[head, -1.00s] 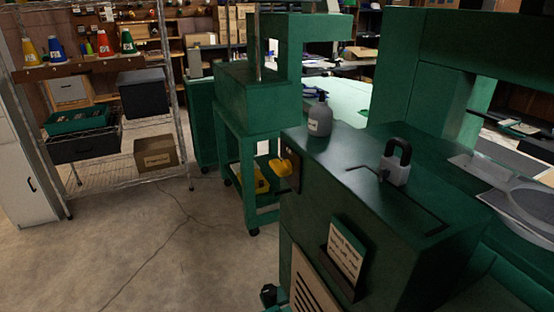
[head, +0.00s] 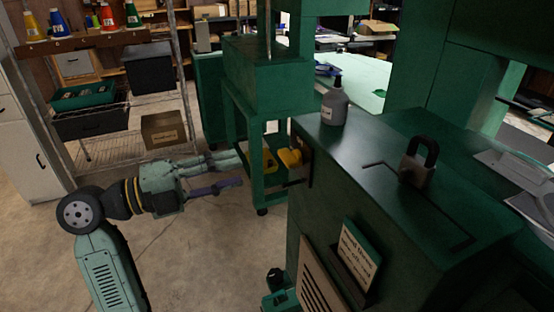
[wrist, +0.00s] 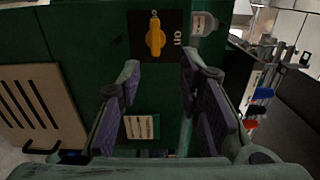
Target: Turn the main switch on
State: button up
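The main switch is a yellow rotary knob (head: 289,157) on a dark plate on the left side of the green cabinet (head: 330,215). In the wrist view the knob (wrist: 155,36) lies lengthwise up and down in the picture, with sideways lettering on the plate to its right. My gripper (head: 238,172) is in the head view just left of the knob, pointing at it. In the wrist view my gripper (wrist: 160,76) has its two fingers spread apart and empty, with the knob beyond the gap between them. No contact with the knob shows.
On the cabinet top stand a grey bottle (head: 335,104) and a padlock (head: 418,164). A green stand (head: 262,80) is close behind my gripper, and a wire shelf (head: 130,110) is at left. The floor between is open.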

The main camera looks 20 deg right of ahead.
aim_at(284, 161)
jog(key=d+p, duration=0.1)
jog(key=d, duration=0.2)
jog(key=d+p, duration=0.1)
jog(key=d, duration=0.3)
jog(key=d+p, duration=0.1)
jog(key=d, duration=0.3)
jog(key=shift+w+f, duration=0.25)
jog(key=shift+c, duration=0.3)
grip_shut()
